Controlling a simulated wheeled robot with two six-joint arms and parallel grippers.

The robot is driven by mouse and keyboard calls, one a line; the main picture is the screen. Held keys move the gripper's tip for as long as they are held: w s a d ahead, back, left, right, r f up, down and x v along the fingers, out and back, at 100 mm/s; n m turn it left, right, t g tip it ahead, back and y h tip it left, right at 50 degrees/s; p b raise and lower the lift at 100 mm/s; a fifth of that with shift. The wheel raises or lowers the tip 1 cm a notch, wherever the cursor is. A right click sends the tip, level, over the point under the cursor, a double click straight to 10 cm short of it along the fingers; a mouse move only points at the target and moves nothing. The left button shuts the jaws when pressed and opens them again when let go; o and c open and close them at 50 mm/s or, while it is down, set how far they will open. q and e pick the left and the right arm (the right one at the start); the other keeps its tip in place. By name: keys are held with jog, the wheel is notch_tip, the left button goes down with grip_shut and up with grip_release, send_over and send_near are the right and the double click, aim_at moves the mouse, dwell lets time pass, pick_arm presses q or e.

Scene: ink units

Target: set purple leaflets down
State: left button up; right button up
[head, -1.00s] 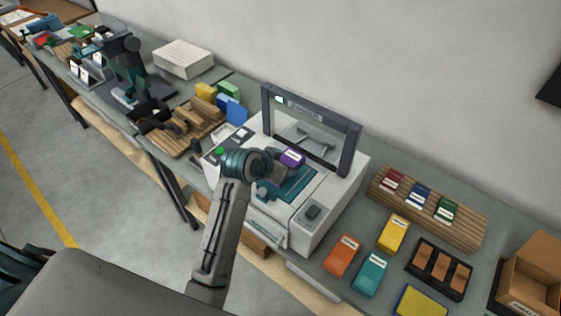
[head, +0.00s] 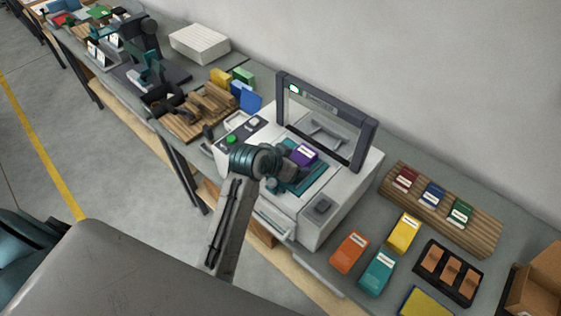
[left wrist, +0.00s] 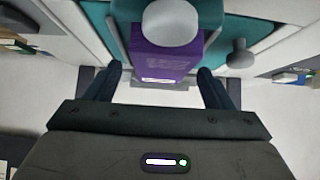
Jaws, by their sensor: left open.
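The purple leaflets (head: 305,154) form a small block with a white label, on the teal bed (head: 308,184) of the white machine under its raised dark frame. In the left wrist view the purple block (left wrist: 160,60) lies ahead of and between my left fingers, partly covered by a pale round knob (left wrist: 172,22). My left gripper (left wrist: 161,78) is open, with a finger at either side of the block and gaps visible. In the head view my left gripper (head: 284,164) is beside the block, its fingers partly hidden by the wrist. My right gripper is not in view.
Orange (head: 349,252), teal (head: 376,272) and yellow (head: 403,233) packs lie right of the machine. A wooden rack (head: 480,232) holds red, blue and green packs. A black tray (head: 447,272) and a cardboard box (head: 535,285) stand further right. The machine's raised frame (head: 362,145) rises behind the bed.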

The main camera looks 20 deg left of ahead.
pick_arm(q)
jog(key=b+v, duration=0.3)
jog(key=v, duration=0.6)
jog(key=shift+s+a+r, duration=0.15)
jog(key=shift+s, duration=0.1)
jog(key=shift+s+a+r, duration=0.15)
jog(key=shift+s+r, duration=0.3)
